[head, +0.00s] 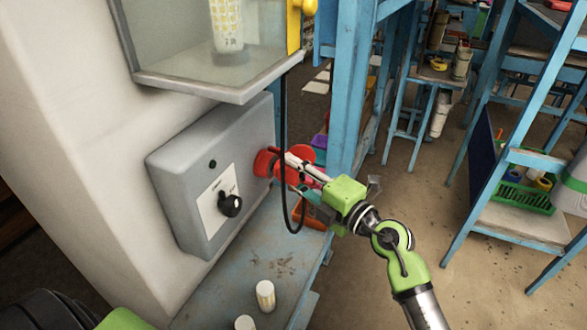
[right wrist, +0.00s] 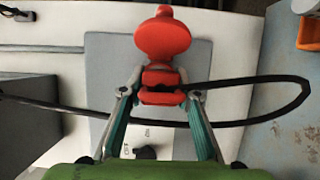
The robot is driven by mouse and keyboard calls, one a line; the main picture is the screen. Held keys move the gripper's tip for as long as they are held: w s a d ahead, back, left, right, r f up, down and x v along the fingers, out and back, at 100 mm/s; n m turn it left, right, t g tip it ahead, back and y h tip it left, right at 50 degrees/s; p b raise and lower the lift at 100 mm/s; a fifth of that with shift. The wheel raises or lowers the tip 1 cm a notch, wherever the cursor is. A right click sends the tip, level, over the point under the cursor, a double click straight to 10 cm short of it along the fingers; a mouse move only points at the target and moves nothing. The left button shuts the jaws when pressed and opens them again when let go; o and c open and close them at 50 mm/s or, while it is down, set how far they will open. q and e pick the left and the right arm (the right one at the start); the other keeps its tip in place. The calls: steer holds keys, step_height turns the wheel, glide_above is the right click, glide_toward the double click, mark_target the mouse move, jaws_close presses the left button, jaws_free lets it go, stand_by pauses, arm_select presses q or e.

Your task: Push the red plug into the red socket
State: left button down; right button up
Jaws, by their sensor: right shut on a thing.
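The red socket (head: 263,162) sits on the right side of a grey control box. Red parts at my right gripper (head: 291,172) are close against it, and its fingers cover part of them. In the right wrist view a round red piece (right wrist: 162,38) stands above the fingertips. My right gripper (right wrist: 162,76) is shut on the red plug (right wrist: 160,95), which sits between its two fingers. I cannot tell how far the plug is in the socket. My left gripper is not in view.
The grey box (head: 168,178) carries a black knob (head: 230,205). A black cable (head: 283,130) hangs in a loop beside the gripper. A glass-fronted cabinet (head: 205,88) overhangs above. A blue post (head: 350,90) stands right behind. White cylinders (head: 265,295) stand on the bench below.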

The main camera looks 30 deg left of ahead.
steer(key=shift+p, duration=0.8)
stand_by(1.3)
steer(key=shift+a+r, duration=0.1)
steer(key=shift+a, duration=0.35)
stand_by(0.4)
steer(key=o, duration=1.2)
steer(key=shift+d, duration=0.25)
steer(key=v, duration=1.1)
steer(key=shift+s+d, duration=0.15)
steer(key=shift+s, duration=0.05)
